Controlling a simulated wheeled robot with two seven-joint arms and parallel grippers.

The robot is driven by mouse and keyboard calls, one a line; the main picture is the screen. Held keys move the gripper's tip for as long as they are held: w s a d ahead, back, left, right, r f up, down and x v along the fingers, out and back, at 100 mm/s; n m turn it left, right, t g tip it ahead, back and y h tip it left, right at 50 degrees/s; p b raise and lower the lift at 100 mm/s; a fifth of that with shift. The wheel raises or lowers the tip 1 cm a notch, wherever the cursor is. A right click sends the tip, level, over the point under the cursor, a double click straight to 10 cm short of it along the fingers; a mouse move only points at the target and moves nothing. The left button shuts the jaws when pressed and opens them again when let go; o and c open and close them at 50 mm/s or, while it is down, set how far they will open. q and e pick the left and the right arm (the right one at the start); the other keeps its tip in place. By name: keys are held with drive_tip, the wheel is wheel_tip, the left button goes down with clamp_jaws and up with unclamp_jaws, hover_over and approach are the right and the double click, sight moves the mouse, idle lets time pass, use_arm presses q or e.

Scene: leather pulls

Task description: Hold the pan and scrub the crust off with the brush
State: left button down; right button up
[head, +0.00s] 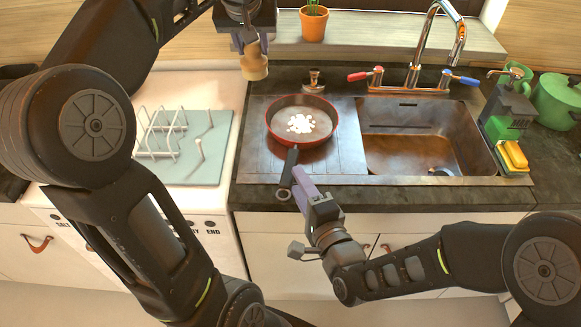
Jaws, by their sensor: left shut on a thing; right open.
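The red-rimmed pan (303,140) lies on the sink's flat drainboard, with a patch of white crust (300,124) on its dark inside. Its black handle (288,170) points toward me, over the counter's front edge. My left gripper (252,50) is above and left of the pan, pointing down. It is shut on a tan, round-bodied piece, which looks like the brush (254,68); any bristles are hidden. My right gripper (299,184) is open at the pan handle's near end. I cannot tell whether the handle is between its fingers.
The sink basin (425,150) and tap (414,75) are right of the pan. A small brass-coloured item (313,82) stands behind it. A white rack (160,135) on a pale mat is left. A yellow sponge (512,155) and green pot (557,100) are far right.

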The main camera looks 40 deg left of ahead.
sight(286, 160)
drive_tip(key=x, duration=0.6)
drive_tip(key=shift+w+a, duration=0.15)
drive_tip(key=shift+a, duration=0.1)
clamp_jaws()
idle(1.1)
idle(0.4)
idle(1.1)
